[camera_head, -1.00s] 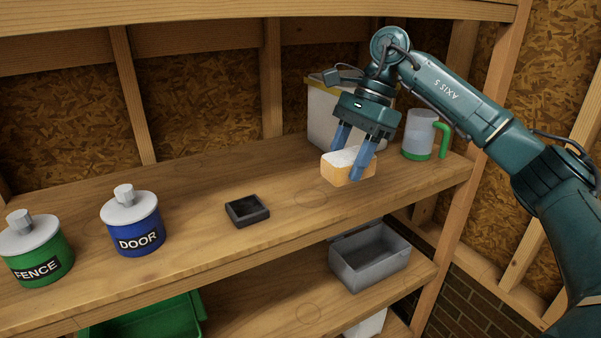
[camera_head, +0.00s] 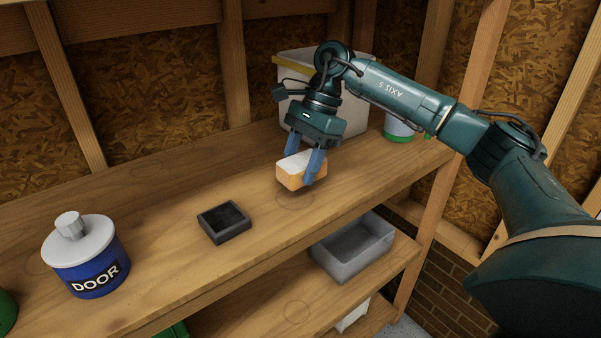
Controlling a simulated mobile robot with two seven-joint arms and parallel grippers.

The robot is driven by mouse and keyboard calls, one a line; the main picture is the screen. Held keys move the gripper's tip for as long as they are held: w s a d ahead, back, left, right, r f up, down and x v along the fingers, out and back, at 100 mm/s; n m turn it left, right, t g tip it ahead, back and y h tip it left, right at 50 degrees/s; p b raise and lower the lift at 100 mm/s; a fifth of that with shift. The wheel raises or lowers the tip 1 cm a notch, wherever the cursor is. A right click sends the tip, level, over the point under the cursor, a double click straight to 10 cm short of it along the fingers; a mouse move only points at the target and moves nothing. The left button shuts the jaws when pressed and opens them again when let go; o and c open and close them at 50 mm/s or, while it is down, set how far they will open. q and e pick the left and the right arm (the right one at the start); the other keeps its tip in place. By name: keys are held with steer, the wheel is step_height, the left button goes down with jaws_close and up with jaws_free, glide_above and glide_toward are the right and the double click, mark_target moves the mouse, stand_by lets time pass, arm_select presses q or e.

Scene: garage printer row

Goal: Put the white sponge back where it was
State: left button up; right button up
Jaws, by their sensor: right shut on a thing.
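The sponge (camera_head: 290,178) has a white top and orange sides. My right gripper (camera_head: 304,166) points down and is shut on it, with a blue finger on either side. The sponge is just above the upper wooden shelf, near a faint ring mark (camera_head: 295,197); whether it touches the wood I cannot tell. A small, dark, shallow tray (camera_head: 208,228) sits on the shelf to its left, and it looks empty. My left gripper is not in view.
A white bin (camera_head: 353,112) with a yellow rim and a green-based mug (camera_head: 397,128) stand behind my right arm. A grey open bin (camera_head: 355,250) is on the lower shelf. Bare wood lies around the dark tray.

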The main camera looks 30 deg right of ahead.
step_height(320, 180, down, 3)
steer(key=shift+r, duration=0.1)
steer(key=o, duration=0.9)
steer(key=shift+r, duration=0.15)
steer(key=v, duration=1.2)
